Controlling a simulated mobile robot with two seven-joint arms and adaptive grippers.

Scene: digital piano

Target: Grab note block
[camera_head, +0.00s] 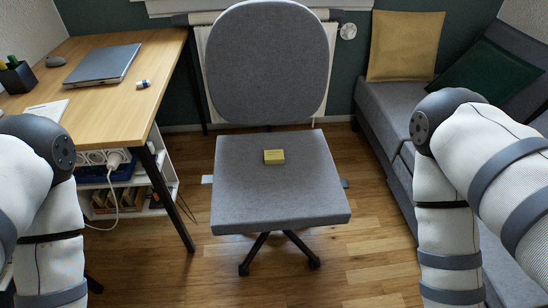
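A small yellow block (274,157), which looks like the note block, lies on the grey seat (247,199) of an office chair, a little behind the middle of the seat. Nothing touches it but the seat. My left arm comes in at the left edge and my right arm at the right edge. Both arms bend down out of the picture, so neither gripper shows. Neither arm is near the block.
A wooden desk (110,113) on the left holds a closed laptop (102,65), a pen holder and a small eraser-like item (143,84). A grey sofa (383,118) with cushions stands on the right. Wooden floor (358,246) is free around the chair.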

